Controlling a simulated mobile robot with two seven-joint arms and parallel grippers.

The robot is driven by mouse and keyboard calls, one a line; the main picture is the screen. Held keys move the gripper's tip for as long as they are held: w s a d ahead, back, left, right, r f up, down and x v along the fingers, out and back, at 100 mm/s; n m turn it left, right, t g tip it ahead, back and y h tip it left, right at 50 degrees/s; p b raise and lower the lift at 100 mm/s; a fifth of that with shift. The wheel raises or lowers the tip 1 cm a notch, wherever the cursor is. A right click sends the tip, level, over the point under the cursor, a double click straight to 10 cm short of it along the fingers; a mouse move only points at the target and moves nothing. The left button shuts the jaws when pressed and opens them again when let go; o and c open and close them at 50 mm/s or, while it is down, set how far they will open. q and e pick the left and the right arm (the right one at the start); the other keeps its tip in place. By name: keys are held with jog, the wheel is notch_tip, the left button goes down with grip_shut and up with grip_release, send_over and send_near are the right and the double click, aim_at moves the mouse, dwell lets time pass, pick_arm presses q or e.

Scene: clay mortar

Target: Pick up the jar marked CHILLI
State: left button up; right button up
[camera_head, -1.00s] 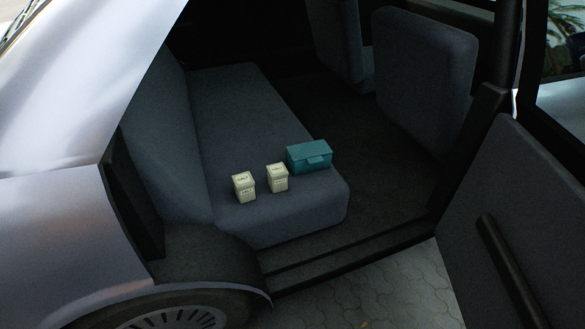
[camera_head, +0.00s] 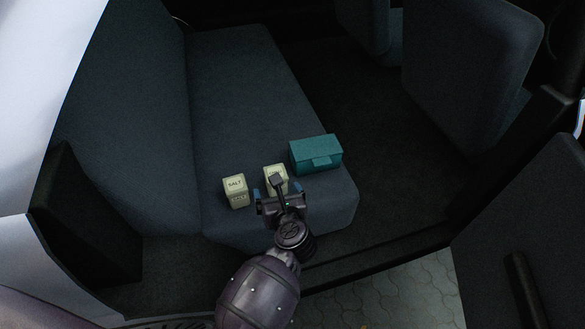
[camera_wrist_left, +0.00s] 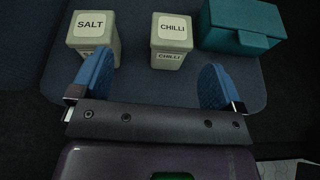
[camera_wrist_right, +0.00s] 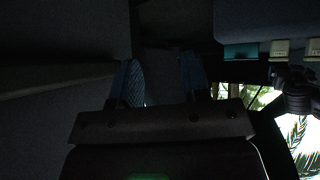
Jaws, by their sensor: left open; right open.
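The jar marked CHILLI (camera_head: 272,170) is a cream, square, lidded jar upright on the dark car seat, partly hidden by my left gripper in the head view. Its label reads clearly in the left wrist view (camera_wrist_left: 171,45). My left gripper (camera_head: 280,190) is open and empty on the near side of the jar. In the left wrist view, its blue fingers (camera_wrist_left: 154,82) are spread, with the CHILLI jar beyond them, right of centre between them and apart from both. My right gripper (camera_wrist_right: 160,75) is open and empty in a dark area, away from the jars.
A matching jar marked SALT (camera_head: 235,191) stands left of the CHILLI jar. A teal box (camera_head: 316,155) stands close on its right. The seat back (camera_head: 135,120) rises at the left, and the seat (camera_head: 235,85) is clear behind the jars. An open door is at the right.

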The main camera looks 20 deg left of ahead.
aim_at(275, 171)
pick_arm(q)
jog(key=shift+n+g, duration=0.4)
jog(key=w+f, duration=0.1)
jog(key=w, duration=0.2)
jog(key=w+a+f+b, duration=0.1)
jog(key=shift+w+f, duration=0.35)
jog(key=shift+w+a+f+h, duration=0.1)
jog(key=shift+w+a+h, duration=0.2)
jog(key=shift+w, duration=0.05)
jog(key=b+x, duration=0.1)
jog(key=x, duration=0.3)
jog(key=shift+w, duration=0.1)
jog(key=shift+w+a, duration=0.15)
jog(key=shift+w, duration=0.15)
jog(key=shift+w+a, duration=0.1)
jog(key=shift+w, duration=0.1)
pick_arm(e)
jog(key=shift+w+a+n, duration=0.2)
jog(key=shift+w+n, duration=0.1)
jog(key=shift+w, duration=0.45)
